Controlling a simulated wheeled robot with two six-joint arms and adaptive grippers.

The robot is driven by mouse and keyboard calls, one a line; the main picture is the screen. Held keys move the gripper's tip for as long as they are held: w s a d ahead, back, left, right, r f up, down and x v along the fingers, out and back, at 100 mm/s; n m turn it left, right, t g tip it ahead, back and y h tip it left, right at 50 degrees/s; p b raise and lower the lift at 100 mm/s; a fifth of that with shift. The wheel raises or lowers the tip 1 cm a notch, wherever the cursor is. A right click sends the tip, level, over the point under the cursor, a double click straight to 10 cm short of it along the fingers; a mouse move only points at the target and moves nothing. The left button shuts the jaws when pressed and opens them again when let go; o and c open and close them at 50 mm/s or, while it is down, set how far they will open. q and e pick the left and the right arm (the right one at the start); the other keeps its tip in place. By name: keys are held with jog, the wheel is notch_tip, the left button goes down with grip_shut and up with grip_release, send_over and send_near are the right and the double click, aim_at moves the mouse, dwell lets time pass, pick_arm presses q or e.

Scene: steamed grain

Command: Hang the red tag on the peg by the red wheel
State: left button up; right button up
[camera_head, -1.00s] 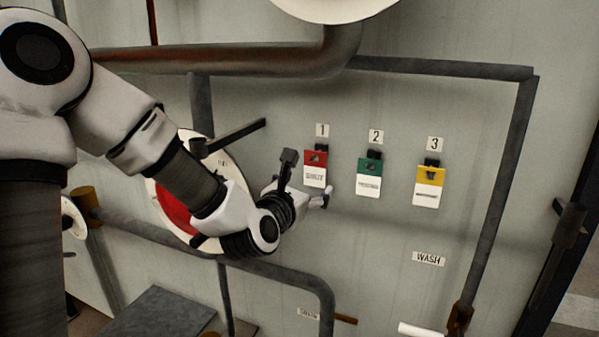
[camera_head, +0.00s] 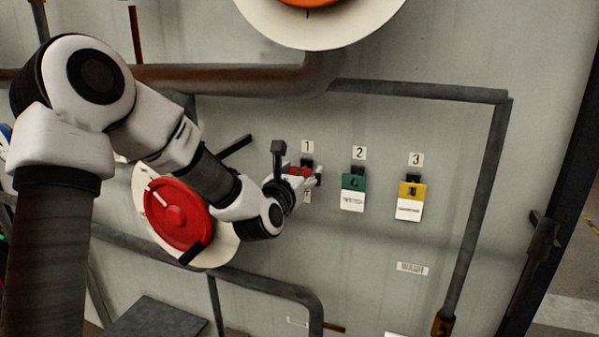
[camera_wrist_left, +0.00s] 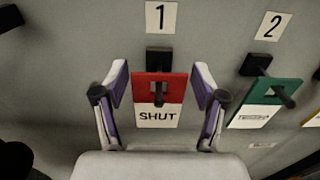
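The red tag (camera_wrist_left: 158,92), red above and white below with the word SHUT, hangs on the peg under label 1. In the head view the red tag (camera_head: 299,172) is partly hidden by my left gripper (camera_head: 312,176). In the left wrist view my left gripper (camera_wrist_left: 159,85) is open, with one finger on each side of the tag and gaps between. The red wheel (camera_head: 178,214) sits on a white disc at the left, partly behind my left arm. My right gripper is not in view.
A green tag (camera_head: 353,190) and a yellow tag (camera_head: 410,197) hang under labels 2 and 3 to the right. A thick pipe (camera_head: 230,80) runs above, and a thinner pipe (camera_head: 265,284) runs below. The wall below the tags is mostly clear.

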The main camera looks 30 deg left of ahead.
aim_at(300, 170)
pick_arm(q)
jog(key=c, duration=0.6)
jog(key=o, duration=1.2)
jog(key=c, duration=1.2)
jog(key=shift+c, duration=0.3)
jog(key=shift+r, duration=0.2)
jog(key=shift+s+b, duration=0.15)
jog(key=shift+b, duration=0.25)
jog(key=shift+b+v, duration=0.75)
jog(key=shift+v, duration=0.85)
jog(key=shift+s, duration=0.1)
